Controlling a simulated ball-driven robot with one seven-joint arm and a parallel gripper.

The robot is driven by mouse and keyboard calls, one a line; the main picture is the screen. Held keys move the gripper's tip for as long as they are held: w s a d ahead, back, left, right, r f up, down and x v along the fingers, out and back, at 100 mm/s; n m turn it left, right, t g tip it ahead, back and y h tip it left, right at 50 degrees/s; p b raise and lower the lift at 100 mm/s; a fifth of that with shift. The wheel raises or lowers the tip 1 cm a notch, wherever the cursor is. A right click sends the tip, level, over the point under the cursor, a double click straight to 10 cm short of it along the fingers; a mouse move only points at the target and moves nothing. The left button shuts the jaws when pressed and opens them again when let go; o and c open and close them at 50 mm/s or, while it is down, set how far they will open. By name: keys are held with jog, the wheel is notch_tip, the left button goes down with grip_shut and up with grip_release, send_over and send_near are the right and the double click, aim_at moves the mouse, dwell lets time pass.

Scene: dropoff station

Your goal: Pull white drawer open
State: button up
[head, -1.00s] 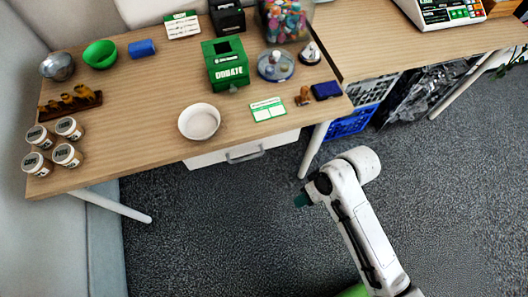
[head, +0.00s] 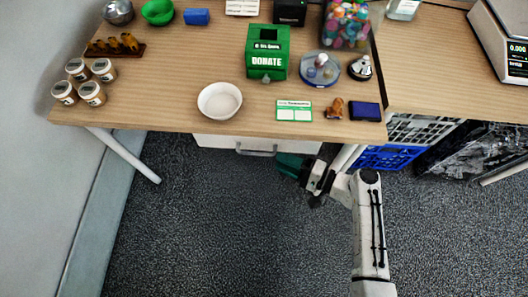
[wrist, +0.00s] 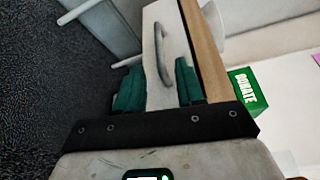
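The white drawer (head: 215,142) is under the front edge of the wooden table, with a grey bar handle (head: 256,152) on its front. It looks shut in the head view. My gripper (head: 286,166) is just right of the handle and a little below it. In the wrist view my gripper (wrist: 158,88) has its two green fingers spread apart, with nothing between the tips. The fingers do not appear to touch the handle.
The tabletop (head: 190,85) overhangs the drawer and carries a white bowl (head: 220,101), a green donation box (head: 267,52), jars (head: 91,94) and a dark blue block (head: 365,111). Blue and white crates (head: 390,157) stand right of my arm. Carpet in front is clear.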

aim_at(260, 153)
jog(key=x, duration=0.8)
jog(key=shift+a, duration=0.1)
jog(key=shift+c, duration=0.4)
jog(key=shift+f, duration=0.1)
grip_shut()
jog(key=shift+s, duration=0.1)
